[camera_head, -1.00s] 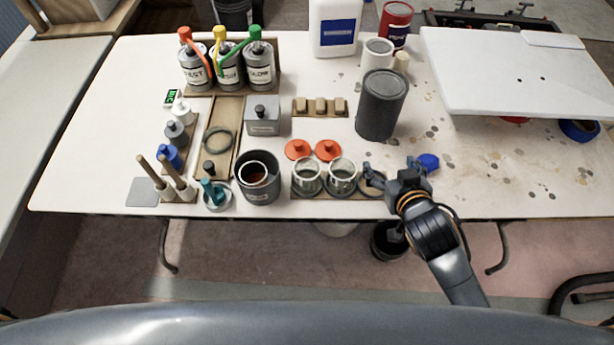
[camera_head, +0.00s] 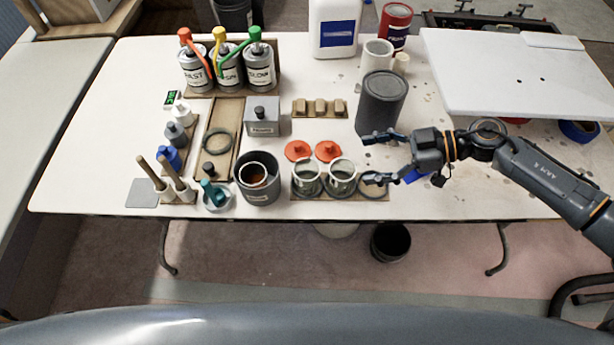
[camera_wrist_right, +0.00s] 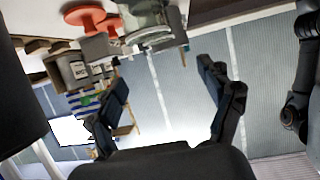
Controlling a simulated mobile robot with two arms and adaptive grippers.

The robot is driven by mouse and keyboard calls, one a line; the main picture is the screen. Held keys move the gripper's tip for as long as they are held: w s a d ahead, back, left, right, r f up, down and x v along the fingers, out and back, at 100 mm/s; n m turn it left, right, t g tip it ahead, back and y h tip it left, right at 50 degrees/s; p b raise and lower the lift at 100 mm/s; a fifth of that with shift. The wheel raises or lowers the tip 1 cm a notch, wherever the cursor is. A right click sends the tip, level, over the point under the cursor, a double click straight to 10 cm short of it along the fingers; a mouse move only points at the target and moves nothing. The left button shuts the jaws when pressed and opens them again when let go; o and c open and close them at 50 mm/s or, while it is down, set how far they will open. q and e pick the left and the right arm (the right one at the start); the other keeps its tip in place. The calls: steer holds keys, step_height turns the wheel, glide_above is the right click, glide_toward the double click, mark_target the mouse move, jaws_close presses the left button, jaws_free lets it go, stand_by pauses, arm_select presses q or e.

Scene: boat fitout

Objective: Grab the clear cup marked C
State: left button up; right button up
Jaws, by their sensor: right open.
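Two clear cups, a left one (camera_head: 307,178) and a right one (camera_head: 342,178), stand side by side on a wooden strip near the table's front edge. I cannot read a letter on either. My right gripper (camera_head: 374,158) is open and empty, just right of the right cup, with its fingers pointing left and apart from it. In the right wrist view, a clear cup (camera_wrist_right: 147,22) shows tilted at the top, beyond the spread fingers (camera_wrist_right: 165,80). My left gripper is not in view.
An empty ring (camera_head: 374,190) lies at the strip's right end, under the gripper. A dark grey can (camera_head: 380,102) stands behind the gripper. Two red lids (camera_head: 298,150) lie behind the cups. A dark pot (camera_head: 257,178) stands left of them. A raised white board (camera_head: 520,75) is at back right.

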glide_toward(313, 169)
steer(key=a, duration=0.1)
steer(key=s+a+r, duration=0.2)
steer(key=a, duration=0.1)
steer(key=shift+s+a+r+p, duration=0.1)
steer(key=shift+s+r+p, duration=0.1)
steer(key=shift+p, duration=0.2)
steer(key=x, duration=0.5)
steer(key=shift+w+a+f+p, duration=0.25)
steer(key=shift+f+p, duration=0.05)
steer(key=shift+f, duration=0.1)
steer(key=c, duration=1.1)
